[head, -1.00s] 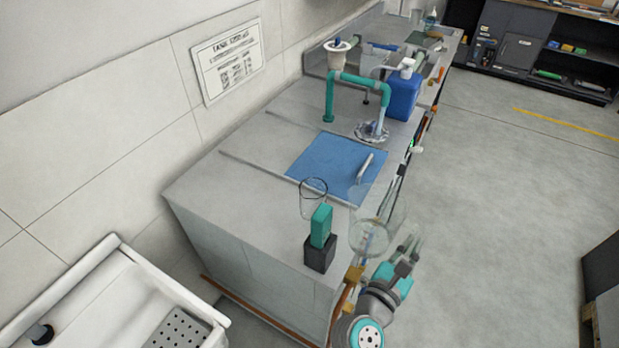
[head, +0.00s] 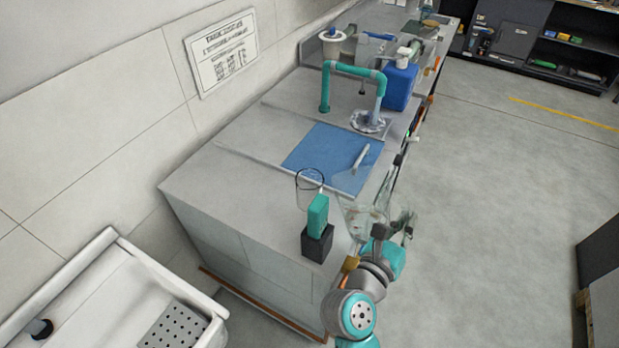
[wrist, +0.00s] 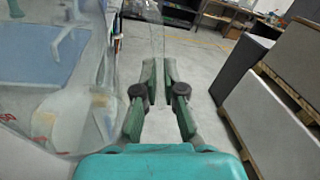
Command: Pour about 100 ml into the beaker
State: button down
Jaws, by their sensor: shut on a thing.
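A clear glass beaker (head: 309,181) stands upright on the near end of the bench, behind a teal block on a black base. My gripper (wrist: 160,80) is shut on a clear, see-through vessel (head: 362,215), held at the bench's right edge, to the right of the beaker and apart from it. In the wrist view the vessel's wall with red marks (wrist: 45,125) fills the left side, and a clear strip rises between the fingers. The liquid level and exact tilt are hard to tell.
The teal block (head: 318,212) on its black base (head: 317,243) stands close to the beaker. A blue mat (head: 320,150) with a pale stick lies behind. A teal pipe (head: 350,68) and blue jug (head: 400,88) stand further back.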

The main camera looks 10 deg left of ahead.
aim_at(387, 193)
jog(key=shift+w+a+r+n, duration=0.25)
jog(key=shift+a+r+n, duration=0.25)
jog(key=shift+r+n, duration=0.2)
jog(key=w+a+r+n, duration=0.3)
jog(key=a+r+n, duration=0.2)
jog(key=r, duration=0.5)
jog(key=shift+a+n, duration=0.3)
jog(key=shift+n, duration=1.1)
jog(key=shift+w+a+r+n+p, duration=0.2)
jog(key=shift+a+r+n+p, duration=0.05)
jog(key=shift+a+r+n, duration=0.25)
jog(key=shift+w+a+r+n+p, duration=0.2)
jog(key=shift+a+r+n, duration=0.15)
jog(key=shift+r, duration=0.25)
jog(key=shift+w+a+r+n+p, duration=0.25)
jog(key=shift+a+r+n+p, duration=0.15)
jog(key=shift+a, duration=0.1)
jog(key=shift+w+a+r+n+p, duration=0.25)
jog(key=shift+a+n+p, duration=0.1)
jog(key=shift+a, duration=0.15)
jog(key=shift+s+d+f+m, duration=0.45)
jog(key=shift+d+f+m, duration=0.35)
jog(key=shift+d+f, duration=0.15)
jog(key=shift+s+d+f+m, duration=0.5)
jog(key=shift+d+f+m, duration=0.35)
jog(key=shift+f, duration=0.1)
jog(key=shift+s+d+f+m, duration=0.45)
jog(key=shift+d+f+m, duration=0.3)
jog(key=shift+d+f, duration=0.2)
jog(key=shift+a, duration=0.1)
